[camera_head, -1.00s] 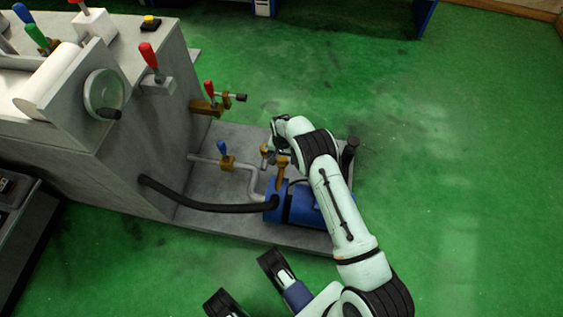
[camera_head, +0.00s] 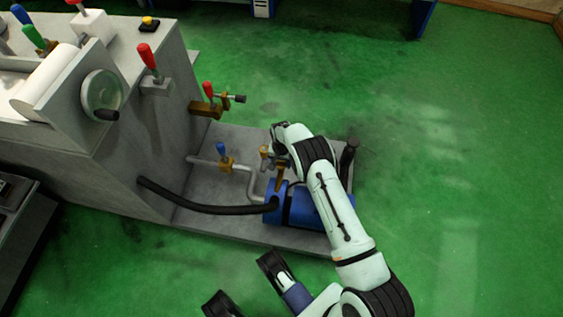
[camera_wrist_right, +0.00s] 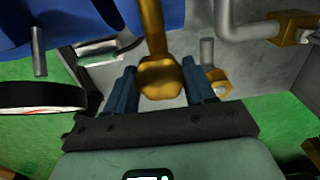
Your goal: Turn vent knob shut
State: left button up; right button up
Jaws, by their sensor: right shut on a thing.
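The knob I take for the vent knob is a brass hexagonal one (camera_wrist_right: 160,78) on a brass stem; it shows between the two dark fingers of my right gripper (camera_wrist_right: 161,88) in the right wrist view. The right gripper is shut on it. In the head view the right gripper (camera_head: 272,147) is over the blue pump tank, and my wrist partly hides the knob. The brass stem (camera_head: 280,178) rises from the blue tank (camera_head: 318,207).
A smaller brass fitting (camera_wrist_right: 217,82) stands close to the right finger. A grey pipe (camera_head: 238,167) carries a blue-handled valve (camera_head: 223,157). A black hose (camera_head: 205,207) runs to the tank. The grinder (camera_head: 140,150) is at left; green floor is open at right.

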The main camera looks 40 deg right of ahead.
jog(key=shift+m, duration=0.3)
jog(key=m, duration=0.3)
jog(key=shift+m, duration=0.3)
jog(key=m, duration=0.4)
jog(key=shift+m, duration=0.3)
jog(key=m, duration=0.8)
jog(key=shift+m, duration=0.4)
jog(key=o, duration=1)
jog(key=shift+o, duration=0.2)
